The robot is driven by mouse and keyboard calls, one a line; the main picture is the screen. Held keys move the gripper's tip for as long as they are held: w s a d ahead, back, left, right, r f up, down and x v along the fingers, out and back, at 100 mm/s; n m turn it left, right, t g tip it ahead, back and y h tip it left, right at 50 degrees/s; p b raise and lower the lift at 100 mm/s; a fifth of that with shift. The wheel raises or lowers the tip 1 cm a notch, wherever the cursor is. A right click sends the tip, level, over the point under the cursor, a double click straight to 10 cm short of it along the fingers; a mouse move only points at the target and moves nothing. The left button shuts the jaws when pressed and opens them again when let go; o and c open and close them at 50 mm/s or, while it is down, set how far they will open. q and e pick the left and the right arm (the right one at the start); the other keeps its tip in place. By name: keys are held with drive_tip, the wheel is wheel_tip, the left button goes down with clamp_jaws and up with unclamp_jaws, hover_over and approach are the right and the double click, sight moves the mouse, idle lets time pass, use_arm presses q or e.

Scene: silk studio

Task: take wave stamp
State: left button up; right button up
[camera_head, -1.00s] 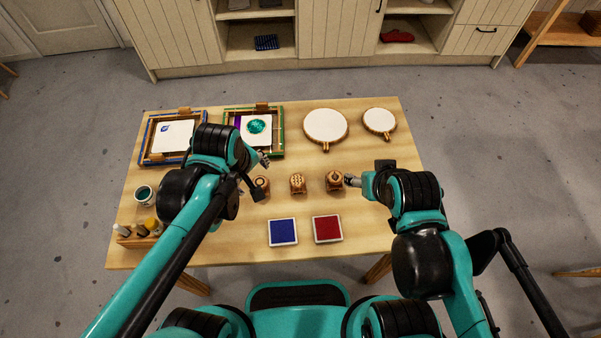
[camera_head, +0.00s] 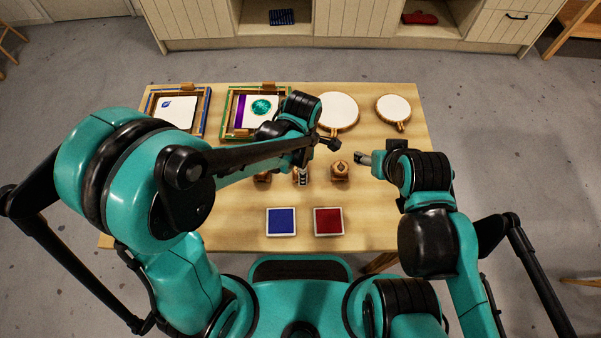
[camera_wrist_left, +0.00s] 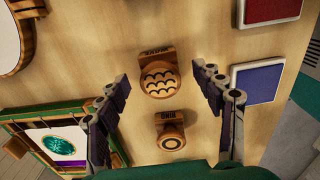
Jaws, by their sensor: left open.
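The wooden wave stamp (camera_wrist_left: 158,78), marked with scalloped lines, stands upright on the table in the left wrist view. In the head view it appears to be the middle stamp (camera_head: 301,170), partly covered by my left gripper (camera_head: 317,160). In the left wrist view my left gripper (camera_wrist_left: 160,90) is open, with a finger on either side of the wave stamp in the picture and nothing held. A stamp marked RING (camera_wrist_left: 170,132) stands beside it. My right gripper (camera_head: 363,158) is right of the stamps, apart from them; its finger opening is unclear.
A third stamp (camera_head: 340,171) stands at the right of the row. Blue (camera_head: 281,222) and red (camera_head: 328,221) pads lie in front. Behind are a green-framed print (camera_head: 229,104), another framed print (camera_head: 207,106) and round hoops (camera_head: 337,110). My left arm hides the table's left.

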use_arm(q)
wheel_tip(320, 180, down, 3)
drive_tip(key=shift+r+b, duration=0.1)
drive_tip(key=shift+b, duration=0.25)
drive_tip(key=shift+c, duration=1)
drive_tip(key=c, duration=0.8)
use_arm(e)
drive_tip(key=shift+f, duration=0.7)
use_arm(q)
wheel_tip(320, 180, up, 9)
drive_tip(key=p, duration=0.4)
drive_tip(key=shift+r, duration=0.6)
use_arm(e)
wheel_tip(320, 180, up, 4)
drive_tip(key=shift+r, duration=0.2)
